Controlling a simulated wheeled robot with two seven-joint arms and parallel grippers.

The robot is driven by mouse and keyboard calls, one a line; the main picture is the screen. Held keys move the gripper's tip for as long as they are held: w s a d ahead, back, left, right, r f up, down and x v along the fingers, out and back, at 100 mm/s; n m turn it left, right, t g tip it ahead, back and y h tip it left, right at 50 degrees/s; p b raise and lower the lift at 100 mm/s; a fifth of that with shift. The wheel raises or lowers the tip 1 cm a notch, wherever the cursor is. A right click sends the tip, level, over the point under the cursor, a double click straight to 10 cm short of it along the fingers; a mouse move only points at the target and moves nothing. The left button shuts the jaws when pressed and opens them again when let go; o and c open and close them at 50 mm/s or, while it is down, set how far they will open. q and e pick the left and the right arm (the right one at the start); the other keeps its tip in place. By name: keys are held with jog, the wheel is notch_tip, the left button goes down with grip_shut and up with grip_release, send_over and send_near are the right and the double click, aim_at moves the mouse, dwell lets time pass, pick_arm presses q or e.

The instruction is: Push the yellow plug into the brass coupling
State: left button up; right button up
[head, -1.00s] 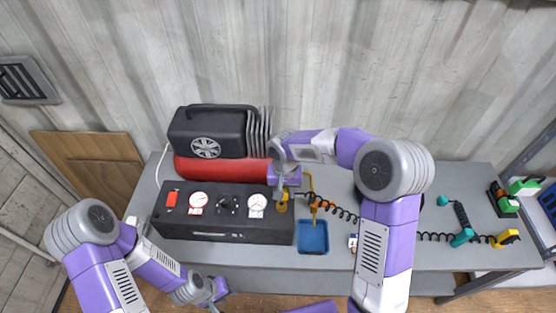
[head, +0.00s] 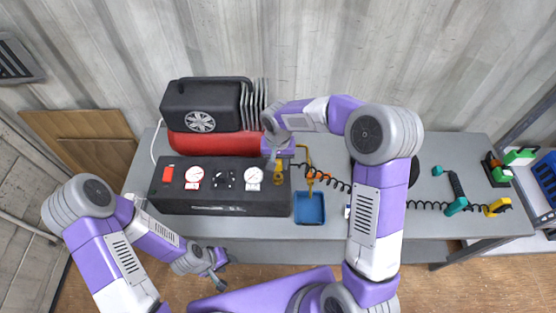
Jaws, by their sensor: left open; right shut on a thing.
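My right gripper (head: 276,162) is at the right end of the black gauge panel (head: 220,202), pointing down. It is shut on the yellow plug (head: 280,165), of which only a small bit shows beside the fingers. The brass coupling (head: 278,180) is right below the plug, at the panel's right end. The plug is over or at the coupling's mouth; I cannot tell how deep it sits. My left gripper (head: 219,270) is open and empty, in front of the bench's front edge, well away from both.
A compressor with a red tank (head: 200,146) stands behind the panel. A blue tray (head: 310,209) lies right of it, with an orange tool and black coiled hose nearby. Teal (head: 456,206) and yellow (head: 496,207) tools lie at the right. The bench front is clear.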

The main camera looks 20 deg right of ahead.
aim_at(278, 171)
jog(key=shift+f+b, duration=0.95)
jog(key=shift+f, duration=0.9)
jog(key=shift+b, duration=0.5)
dwell(0.7)
jog(key=shift+s+f+b, duration=0.1)
jog(key=shift+f+b, duration=0.45)
jog(key=shift+f, duration=0.05)
jog(key=o, duration=1.1)
notch_tip(278, 171, up, 8)
jog(key=shift+f, duration=0.15)
jog(key=shift+f, duration=0.1)
